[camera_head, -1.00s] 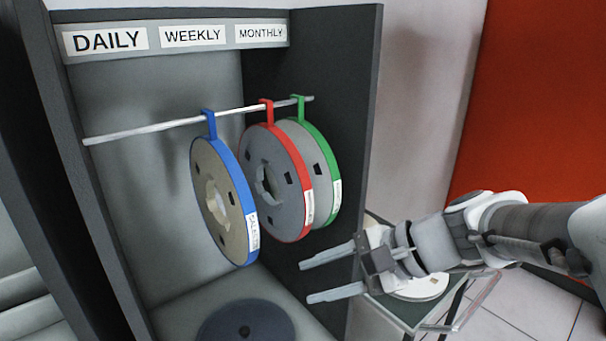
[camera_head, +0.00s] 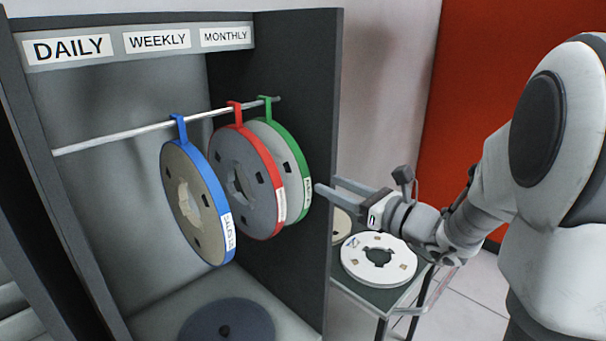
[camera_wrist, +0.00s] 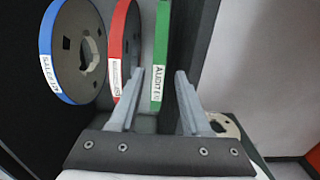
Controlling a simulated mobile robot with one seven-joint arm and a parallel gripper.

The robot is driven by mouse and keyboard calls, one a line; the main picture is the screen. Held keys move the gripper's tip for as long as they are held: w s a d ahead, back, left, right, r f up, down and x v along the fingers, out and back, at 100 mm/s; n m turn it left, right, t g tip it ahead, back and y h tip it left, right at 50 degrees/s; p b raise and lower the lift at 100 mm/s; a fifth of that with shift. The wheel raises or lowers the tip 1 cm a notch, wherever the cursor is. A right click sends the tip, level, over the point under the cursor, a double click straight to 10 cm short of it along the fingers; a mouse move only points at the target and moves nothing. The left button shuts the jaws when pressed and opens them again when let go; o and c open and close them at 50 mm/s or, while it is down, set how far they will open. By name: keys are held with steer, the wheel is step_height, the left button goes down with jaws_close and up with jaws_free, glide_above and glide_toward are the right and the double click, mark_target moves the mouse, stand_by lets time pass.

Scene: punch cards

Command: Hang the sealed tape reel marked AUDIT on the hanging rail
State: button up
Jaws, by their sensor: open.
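The green-rimmed reel (camera_head: 302,165) hangs by its hook at the right end of the rail (camera_head: 110,138). In the wrist view, the label on the green reel (camera_wrist: 159,40) reads AUDIT followed by smaller, unclear letters. My gripper (camera_head: 328,186) is open, with its fingertips close to the right of the green reel's labelled edge. In the wrist view the green rim appears ahead between my open fingers (camera_wrist: 160,74). I cannot tell whether they touch it, and nothing is held.
A red reel (camera_head: 240,180) and a blue reel (camera_head: 190,205) hang to the left. Signs read DAILY, WEEKLY and MONTHLY. The cabinet's dark side wall (camera_head: 325,110) stands beside my gripper. A white reel (camera_head: 379,258) lies on a side table, and a dark disc (camera_head: 225,322) lies below.

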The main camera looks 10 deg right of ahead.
mark_target(302, 162)
steer(key=shift+b+x, duration=0.7)
steer(key=shift+x, duration=4.05)
jaws_close()
steer(key=shift+r, duration=0.3)
steer(key=shift+r, duration=0.1)
steer(key=shift+r+p, duration=0.35)
steer(key=shift+p, duration=0.05)
steer(key=shift+r+p, duration=0.35)
steer(key=shift+r, duration=0.15)
